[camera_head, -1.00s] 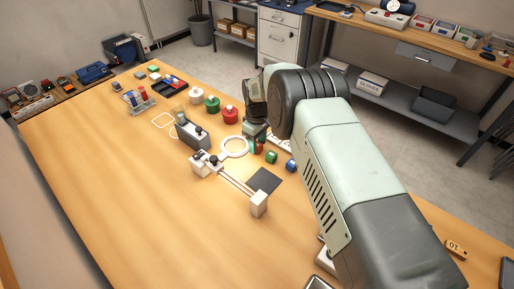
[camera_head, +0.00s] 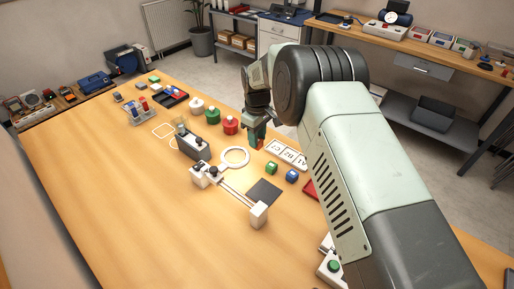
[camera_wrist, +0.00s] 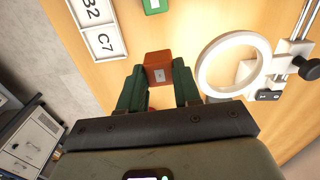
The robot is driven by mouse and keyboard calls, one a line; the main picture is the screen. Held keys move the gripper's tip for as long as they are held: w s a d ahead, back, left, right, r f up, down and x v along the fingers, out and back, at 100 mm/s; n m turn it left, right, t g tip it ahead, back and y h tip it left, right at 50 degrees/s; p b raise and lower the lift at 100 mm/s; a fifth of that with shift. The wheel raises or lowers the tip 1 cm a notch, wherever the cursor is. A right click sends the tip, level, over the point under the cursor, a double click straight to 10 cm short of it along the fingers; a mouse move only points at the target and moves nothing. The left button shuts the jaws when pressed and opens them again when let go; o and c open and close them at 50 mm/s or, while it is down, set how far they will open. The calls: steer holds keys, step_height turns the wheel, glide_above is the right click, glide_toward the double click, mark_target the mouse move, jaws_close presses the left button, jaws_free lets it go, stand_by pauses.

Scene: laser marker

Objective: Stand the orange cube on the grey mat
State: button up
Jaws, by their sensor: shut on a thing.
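The orange cube (camera_wrist: 158,67) is between the two green fingertips of my gripper (camera_wrist: 158,88) in the wrist view, with a small pale mark on its face. In the head view my gripper (camera_head: 257,140) points down, shut on the cube and held above the table behind the white ring. Only a small part of the cube shows there. The dark grey mat (camera_head: 264,191) lies flat and bare on the table, nearer the camera than the gripper. The mat is not seen in the wrist view.
A labelled white strip (camera_head: 286,153) lies behind the cubes.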

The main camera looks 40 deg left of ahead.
steer(key=r, duration=0.2)
steer(key=shift+s+d+r, duration=0.35)
steer(key=shift+r, duration=0.05)
steer(key=s+d, duration=0.8)
steer(key=d, duration=0.1)
step_height(320, 180, down, 10)
steer(key=shift+d+r, duration=0.15)
steer(key=shift+r, duration=0.1)
steer(key=shift+f, duration=0.15)
steer(key=o, duration=1)
step_height(320, 180, up, 12)
steer(key=shift+r, duration=0.15)
